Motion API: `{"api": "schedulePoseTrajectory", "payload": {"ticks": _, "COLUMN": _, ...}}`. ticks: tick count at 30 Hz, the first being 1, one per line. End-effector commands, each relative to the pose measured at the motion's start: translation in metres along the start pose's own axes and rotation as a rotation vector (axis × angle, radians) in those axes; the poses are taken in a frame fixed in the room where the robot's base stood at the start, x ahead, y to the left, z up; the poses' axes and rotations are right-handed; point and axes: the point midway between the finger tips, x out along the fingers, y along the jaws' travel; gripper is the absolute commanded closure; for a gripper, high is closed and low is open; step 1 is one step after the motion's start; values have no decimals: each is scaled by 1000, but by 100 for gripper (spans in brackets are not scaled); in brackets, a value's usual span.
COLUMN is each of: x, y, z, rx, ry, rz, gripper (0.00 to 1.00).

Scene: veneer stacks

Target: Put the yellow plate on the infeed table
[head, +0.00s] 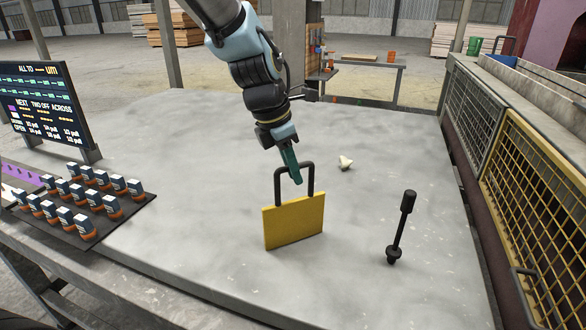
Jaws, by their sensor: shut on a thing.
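The yellow plate (295,222) is a flat upright panel with a black loop handle (294,166) on its top edge. It is in the middle of the head view, over the grey table (190,225). My gripper (294,175) comes down from above and is shut on the black handle. The plate hangs or stands upright below it; I cannot tell whether its lower edge touches the table top. The fingertips partly cover the handle's top bar.
A black rod-shaped tool (401,228) stands right of the plate. A small pale lump (345,162) lies behind it. A dark tray (130,203) with several small blocks and a screen (45,105) are at left. Mesh guards (530,160) line the right side.

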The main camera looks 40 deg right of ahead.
Motion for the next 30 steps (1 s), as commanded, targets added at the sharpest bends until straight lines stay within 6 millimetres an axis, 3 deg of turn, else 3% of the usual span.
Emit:
{"api": "schedulePoseTrajectory", "payload": {"ticks": 4, "x": 3, "y": 0, "z": -1, "rx": 0, "ry": 0, "rz": 0, "gripper": 100}}
{"api": "schedulePoseTrajectory", "payload": {"ticks": 5, "x": 3, "y": 0, "z": -1, "rx": 0, "ry": 0, "rz": 0, "gripper": 81}}
{"api": "schedulePoseTrajectory", "payload": {"ticks": 12, "x": 3, "y": 0, "z": -1, "rx": 0, "ry": 0, "rz": 0, "gripper": 54}}
{"api": "schedulePoseTrajectory", "payload": {"ticks": 23, "x": -4, "y": 0, "z": 0, "rx": 0, "ry": -1, "rz": 2, "gripper": 53}}
{"api": "schedulePoseTrajectory", "payload": {"ticks": 30, "x": -46, "y": 2, "z": 1, "rx": -1, "ry": -5, "rz": 6, "gripper": 53}}
